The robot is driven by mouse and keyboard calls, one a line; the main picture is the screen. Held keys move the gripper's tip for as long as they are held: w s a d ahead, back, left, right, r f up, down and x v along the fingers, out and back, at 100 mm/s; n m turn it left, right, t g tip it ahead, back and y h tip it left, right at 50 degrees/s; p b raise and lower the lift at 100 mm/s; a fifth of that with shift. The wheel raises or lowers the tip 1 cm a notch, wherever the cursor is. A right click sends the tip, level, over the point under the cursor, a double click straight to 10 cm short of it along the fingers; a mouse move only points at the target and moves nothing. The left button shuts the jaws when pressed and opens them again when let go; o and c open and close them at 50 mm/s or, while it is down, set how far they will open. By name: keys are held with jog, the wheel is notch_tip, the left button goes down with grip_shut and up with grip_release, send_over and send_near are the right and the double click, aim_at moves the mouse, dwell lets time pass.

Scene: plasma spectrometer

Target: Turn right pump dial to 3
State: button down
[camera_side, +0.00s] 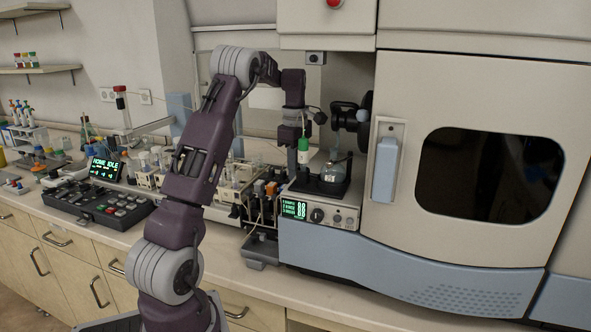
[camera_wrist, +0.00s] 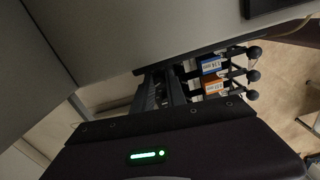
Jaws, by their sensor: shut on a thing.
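My gripper (camera_side: 291,170) points down at the left side of the spectrometer, just behind the small unit with orange and white blocks (camera_side: 265,188). In the wrist view, my dark fingers (camera_wrist: 163,80) are close together against a pale panel. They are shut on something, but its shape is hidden. Beside them are a blue-labelled block (camera_wrist: 210,66) and an orange-labelled block (camera_wrist: 213,86), with black ball-ended levers (camera_wrist: 252,75) on their right. I cannot clearly make out the right pump dial or its numbers. A round black knob (camera_side: 317,215) sits on the front panel.
A green readout (camera_side: 293,209) is left of the black knob. A green-and-white bottle (camera_side: 303,150) is close to my gripper, and a glass vessel (camera_side: 333,170) stands in a black tray to its right. The large cabinet (camera_side: 470,85) fills the right. Glassware racks (camera_side: 235,178) crowd the left.

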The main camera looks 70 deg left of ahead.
jog(key=m, duration=0.2)
jog(key=shift+m, duration=0.4)
jog(key=c, duration=1.3)
grip_release()
jog(key=shift+c, duration=0.2)
